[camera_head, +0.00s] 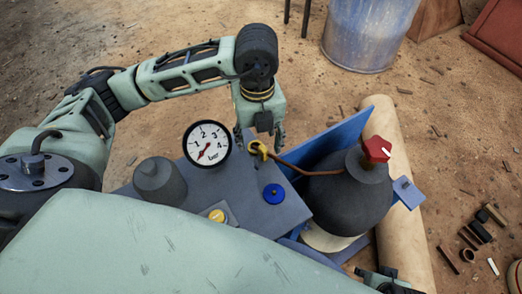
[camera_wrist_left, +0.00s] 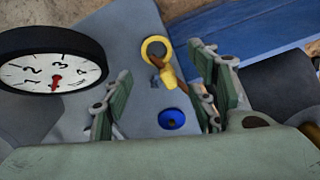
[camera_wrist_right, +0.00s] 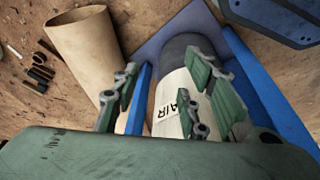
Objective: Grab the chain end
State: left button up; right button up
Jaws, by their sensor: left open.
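I cannot make out a chain or chain end in any view. My left gripper (camera_head: 260,136) is open above the grey panel (camera_head: 265,215), over a yellow valve handle (camera_head: 258,149). In the left wrist view the yellow handle (camera_wrist_left: 168,75) lies between the spread fingers of the left gripper (camera_wrist_left: 163,85); I see no grip on it. A thin brown pipe (camera_head: 292,166) runs from the handle to the dark tank (camera_head: 345,205). My right gripper (camera_head: 388,282) is at the bottom edge of the head view. In the right wrist view its fingers (camera_wrist_right: 165,82) are apart, before a white "AIR" label (camera_wrist_right: 178,105).
A red knob (camera_head: 377,150) tops the tank. A tan cylinder (camera_head: 400,215) lies beside it. A blue drum (camera_head: 366,35) stands on the dirt behind.

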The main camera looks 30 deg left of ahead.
aim_at(259, 147)
pick_arm(q)
jog(key=shift+d+f+b, duration=0.1)
jog(key=shift+f+b, duration=0.2)
jog(key=shift+f, duration=1.7)
jog(key=c, duration=1.2)
jog(key=shift+c, duration=0.2)
pick_arm(e)
notch_tip(259, 147, up, 3)
jog(key=shift+f, duration=0.1)
pick_arm(q)
jog(key=shift+r, duration=0.1)
